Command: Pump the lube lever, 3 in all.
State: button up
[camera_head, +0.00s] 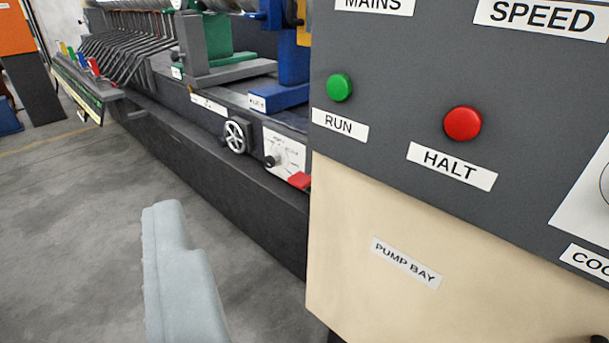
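A cream panel (370,270) labelled PUMP BAY fills the lower right, below a dark grey control panel (400,110). I see no lever marked as the lube lever. A small dark part shows at the bottom edge under the cream panel, too cut off to tell what it is. The pale grey end of my gripper (166,215) stands at the lower left, in front of the floor and apart from the panel. Only one pale shape shows, so its opening cannot be made out.
The control panel has a green RUN button (339,87) and a red HALT button (462,123). A long dark machine bed with a handwheel (236,136) and a white dial plate (284,152) runs behind. Bare concrete floor (70,230) lies at left.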

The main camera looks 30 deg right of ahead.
grip_shut()
dwell(1.4)
